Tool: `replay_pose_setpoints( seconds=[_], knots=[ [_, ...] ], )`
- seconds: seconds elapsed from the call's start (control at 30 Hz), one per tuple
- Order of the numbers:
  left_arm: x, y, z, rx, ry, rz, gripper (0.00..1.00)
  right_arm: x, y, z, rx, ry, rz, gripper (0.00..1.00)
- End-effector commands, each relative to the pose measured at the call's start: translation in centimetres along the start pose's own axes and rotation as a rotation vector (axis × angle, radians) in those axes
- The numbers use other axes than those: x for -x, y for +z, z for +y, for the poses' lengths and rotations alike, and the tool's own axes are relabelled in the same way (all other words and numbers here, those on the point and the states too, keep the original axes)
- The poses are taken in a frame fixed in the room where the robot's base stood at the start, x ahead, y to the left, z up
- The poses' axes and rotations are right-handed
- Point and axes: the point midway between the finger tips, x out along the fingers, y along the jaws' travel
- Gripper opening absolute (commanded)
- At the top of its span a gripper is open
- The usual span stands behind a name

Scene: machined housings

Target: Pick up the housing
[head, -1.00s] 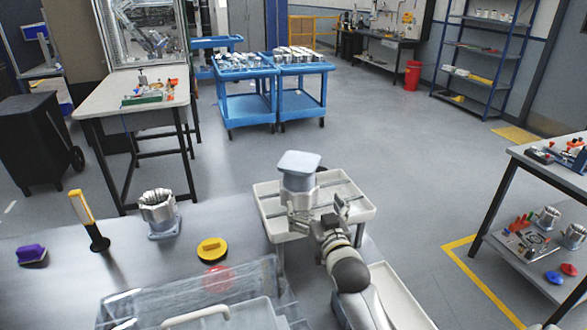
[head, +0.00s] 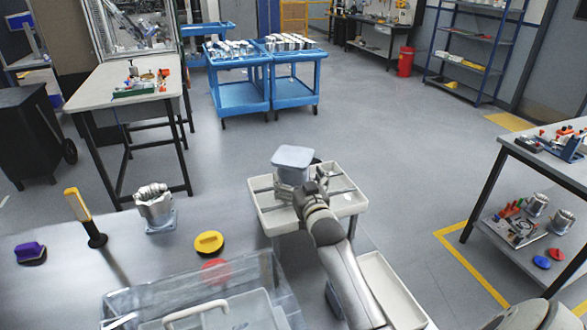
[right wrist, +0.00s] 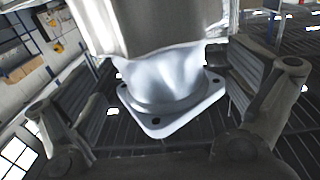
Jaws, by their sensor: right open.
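A metal housing (head: 293,158) with a pale blue-grey square flange on top stands in the white tray cart (head: 352,206). My right gripper (head: 308,187) is at the near side of this housing, low on its body, and partly hides it. In the right wrist view the housing (right wrist: 168,85) lies between the two spread fingers of the right gripper (right wrist: 163,88), with visible gaps on both sides. A second housing (head: 155,208) stands flange down on the grey table at left. My left gripper is not in view.
On the near table (head: 60,285) are a yellow-handled tool (head: 84,215), a yellow puck (head: 209,243), a purple item (head: 30,252) and a clear bin (head: 200,300). Blue carts (head: 243,95) with metal parts stand behind. Floor right of the tray is clear.

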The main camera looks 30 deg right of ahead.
Motion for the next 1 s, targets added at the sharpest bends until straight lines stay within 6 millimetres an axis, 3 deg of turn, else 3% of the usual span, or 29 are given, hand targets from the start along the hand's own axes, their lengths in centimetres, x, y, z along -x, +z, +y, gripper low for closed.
replay_pose_setpoints(
  seconds=[0.2,0.53,1.0],
  knots=[
    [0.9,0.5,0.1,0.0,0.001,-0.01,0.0,-2.1,-0.2,0.0,0.0,0.0,0.001,1.0],
    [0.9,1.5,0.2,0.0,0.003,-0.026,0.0,-2.5,-0.1,0.0,0.001,0.0,0.001,1.0],
    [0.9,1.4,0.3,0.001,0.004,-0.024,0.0,-2.5,-0.1,0.0,0.001,0.001,0.0,0.41]
  ],
)
